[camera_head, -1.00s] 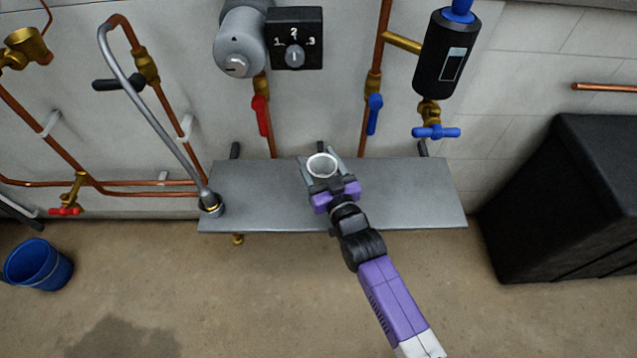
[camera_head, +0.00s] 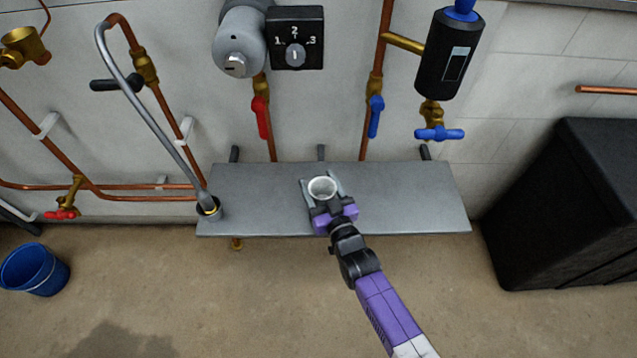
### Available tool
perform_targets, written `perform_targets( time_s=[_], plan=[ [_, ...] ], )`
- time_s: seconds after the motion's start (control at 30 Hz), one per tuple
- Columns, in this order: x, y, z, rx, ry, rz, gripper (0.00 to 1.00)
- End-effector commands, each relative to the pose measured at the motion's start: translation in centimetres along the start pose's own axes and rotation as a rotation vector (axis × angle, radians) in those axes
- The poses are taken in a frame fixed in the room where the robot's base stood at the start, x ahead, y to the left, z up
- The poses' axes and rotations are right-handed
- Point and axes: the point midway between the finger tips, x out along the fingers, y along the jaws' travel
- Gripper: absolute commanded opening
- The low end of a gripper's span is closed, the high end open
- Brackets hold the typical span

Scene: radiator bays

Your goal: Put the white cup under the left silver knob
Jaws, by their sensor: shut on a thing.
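The white cup (camera_head: 322,189) is upright, with its round rim facing up, over the middle of the grey metal shelf (camera_head: 410,200). My gripper (camera_head: 320,183) is shut on the cup, with one grey finger on each side of it. I cannot tell whether the cup's base touches the shelf. A silver knob-like cylinder (camera_head: 240,50) sticks out from the wall above the shelf, up and to the left of the cup. A smaller grey knob (camera_head: 296,55) sits on a black box marked 1, 2, 3, just right of the cylinder.
A bent grey pipe (camera_head: 150,110) comes down to the shelf's left end. A red valve handle (camera_head: 262,117) and a blue one (camera_head: 375,116) hang above the shelf. A black bin (camera_head: 570,210) stands right, a blue bucket (camera_head: 35,270) left. The shelf's right part is clear.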

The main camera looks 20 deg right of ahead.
Motion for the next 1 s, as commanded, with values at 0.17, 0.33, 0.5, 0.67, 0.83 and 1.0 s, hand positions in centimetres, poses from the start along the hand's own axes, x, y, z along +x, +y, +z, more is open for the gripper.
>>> perform_targets(
  time_s=[0.17,0.33,0.5,0.67,0.83,1.0],
  plan=[
    [0.0,0.0,0.2,0.0,0.0,0.0,0.83],
    [0.0,0.0,0.2,0.0,0.0,0.0,0.83],
    [0.0,0.0,0.0,0.0,0.0,0.0,0.83],
    [-1.1,0.0,-0.1,0.001,-0.002,0.0,0.83],
    [-4.4,0.0,-0.1,0.001,-0.003,0.001,0.83],
    [-7.9,-0.1,-0.1,0.0,-0.003,0.0,0.83]
  ],
)
